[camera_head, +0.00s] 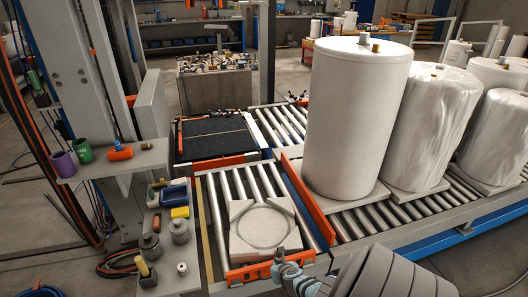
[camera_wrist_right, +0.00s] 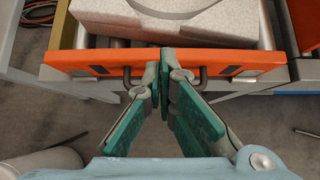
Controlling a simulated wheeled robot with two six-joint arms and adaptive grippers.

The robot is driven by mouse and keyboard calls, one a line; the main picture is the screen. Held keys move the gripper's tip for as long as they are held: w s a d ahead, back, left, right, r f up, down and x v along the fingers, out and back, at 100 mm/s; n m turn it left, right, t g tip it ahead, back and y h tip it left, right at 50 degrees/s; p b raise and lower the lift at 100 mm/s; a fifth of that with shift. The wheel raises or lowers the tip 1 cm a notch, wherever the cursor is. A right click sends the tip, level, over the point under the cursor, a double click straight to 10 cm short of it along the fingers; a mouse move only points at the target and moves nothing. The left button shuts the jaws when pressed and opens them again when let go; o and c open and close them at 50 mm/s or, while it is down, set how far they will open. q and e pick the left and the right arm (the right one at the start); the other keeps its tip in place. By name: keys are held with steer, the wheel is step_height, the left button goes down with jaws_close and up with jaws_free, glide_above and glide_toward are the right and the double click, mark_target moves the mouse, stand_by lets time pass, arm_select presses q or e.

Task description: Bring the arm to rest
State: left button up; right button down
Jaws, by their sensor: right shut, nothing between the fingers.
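My right gripper (camera_wrist_right: 162,85) shows in the right wrist view with its teal-padded fingers together and nothing between them. It is in front of the orange end plate (camera_wrist_right: 224,64) of the short roller conveyor, and I cannot tell whether it touches the plate. In the head view the right gripper (camera_head: 287,270) is at the bottom centre, by the near end of that conveyor. Part of it is hidden by my grey arm. My left gripper is not in view.
A pale foam block (camera_head: 265,228) with a ring recess lies on the short conveyor. A tall white tank (camera_head: 355,120) and several wrapped tanks (camera_head: 430,120) stand on the roller line at right. A shelf with tools (camera_head: 165,240) is left of the conveyor.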

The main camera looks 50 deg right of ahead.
steer(key=s+a+f+m+g+y, duration=0.1)
steer(key=s+a+f+m, duration=0.3)
steer(key=s+a+m, duration=0.4)
steer(key=s+a+f+m+g+y, duration=0.2)
steer(key=s+a+f+m+g, duration=0.1)
steer(key=s+a+m, duration=0.5)
steer(key=s+a+f+m+g+y, duration=0.1)
steer(key=s+a+f+m, duration=0.5)
steer(key=s+m, duration=0.6)
steer(key=shift+s+a+g, duration=0.45)
steer(key=shift+a+g, duration=0.05)
steer(key=shift+a, duration=0.4)
